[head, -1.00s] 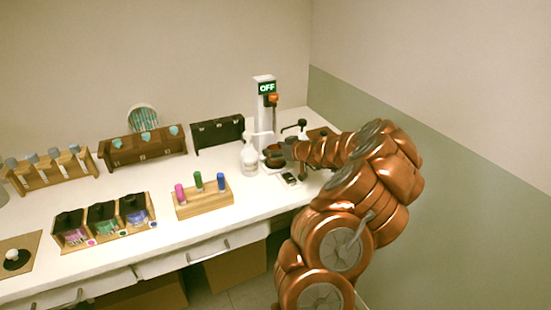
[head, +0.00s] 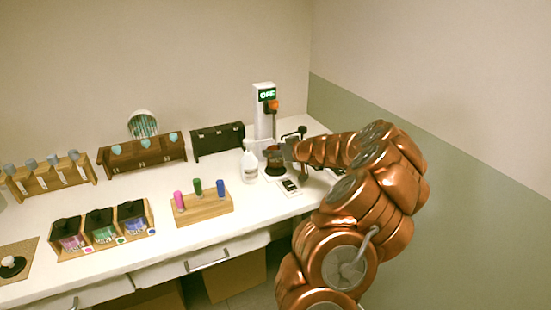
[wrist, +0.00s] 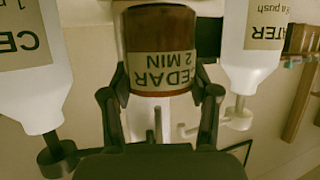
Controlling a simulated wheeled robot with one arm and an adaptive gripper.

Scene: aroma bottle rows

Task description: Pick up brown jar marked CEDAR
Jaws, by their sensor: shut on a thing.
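The brown jar (wrist: 158,38) fills the middle of the wrist view, its label reading CEDAR 2 MIN upside down. My gripper (wrist: 160,95) has its two black fingers on either side of the jar and is shut on it. In the head view the jar (head: 273,152) shows as a small dark reddish shape at the tip of my gripper (head: 279,151), partly covered by it. A dark round pad (head: 275,170) shows below the jar, which appears raised above it.
A white pump bottle (head: 249,163) stands just left of the jar. A dispenser column (head: 264,122) with an OFF sign rises behind. A small scale-like device (head: 290,186) lies in front. A wooden holder with colored vials (head: 203,205) stands further left.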

